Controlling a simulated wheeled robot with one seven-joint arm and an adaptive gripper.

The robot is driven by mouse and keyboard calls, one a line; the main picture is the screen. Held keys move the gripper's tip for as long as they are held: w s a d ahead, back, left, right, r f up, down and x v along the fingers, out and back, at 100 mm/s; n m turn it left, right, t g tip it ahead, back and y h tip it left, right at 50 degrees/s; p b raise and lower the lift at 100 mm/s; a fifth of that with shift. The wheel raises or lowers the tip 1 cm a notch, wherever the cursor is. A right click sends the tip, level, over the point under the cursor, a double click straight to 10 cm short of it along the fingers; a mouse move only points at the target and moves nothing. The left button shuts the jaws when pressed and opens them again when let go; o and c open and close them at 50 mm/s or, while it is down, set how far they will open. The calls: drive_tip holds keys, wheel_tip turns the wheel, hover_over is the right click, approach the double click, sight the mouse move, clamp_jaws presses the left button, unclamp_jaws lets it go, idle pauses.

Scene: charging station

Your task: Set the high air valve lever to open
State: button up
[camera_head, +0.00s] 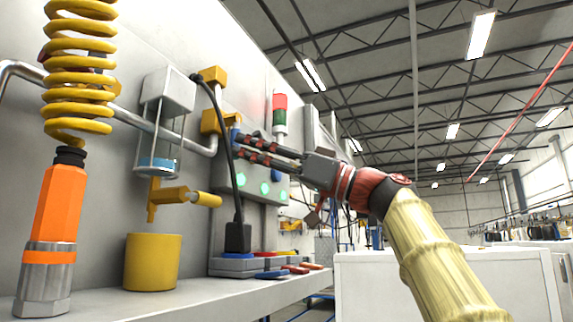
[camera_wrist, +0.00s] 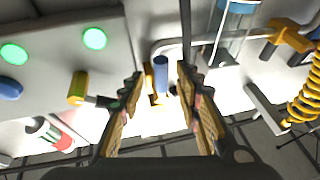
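The high air valve is a yellow body (camera_head: 213,122) on the grey wall pipe in the head view. A short blue lever grip shows beside it, partly covered by my fingers there. In the wrist view the blue grip (camera_wrist: 160,74) stands between my fingers, with yellow parts behind it. My gripper (camera_head: 240,144) reaches in from the right at the valve. In the wrist view my gripper (camera_wrist: 158,82) has its two fingers spread, one on each side of the blue grip, with gaps visible. I cannot tell how deep the grip sits between them.
A black cable (camera_head: 232,160) hangs close to my fingertips. A panel with green lights (camera_head: 265,188) is behind my fingers. A red and green beacon (camera_head: 280,115) stands above it. A yellow coil (camera_head: 78,75), an orange tool (camera_head: 60,205) and a yellow cup (camera_head: 152,262) are at the left.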

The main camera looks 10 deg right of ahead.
drive_tip(key=v, duration=0.8)
drive_tip(key=shift+a, duration=0.1)
idle(0.3)
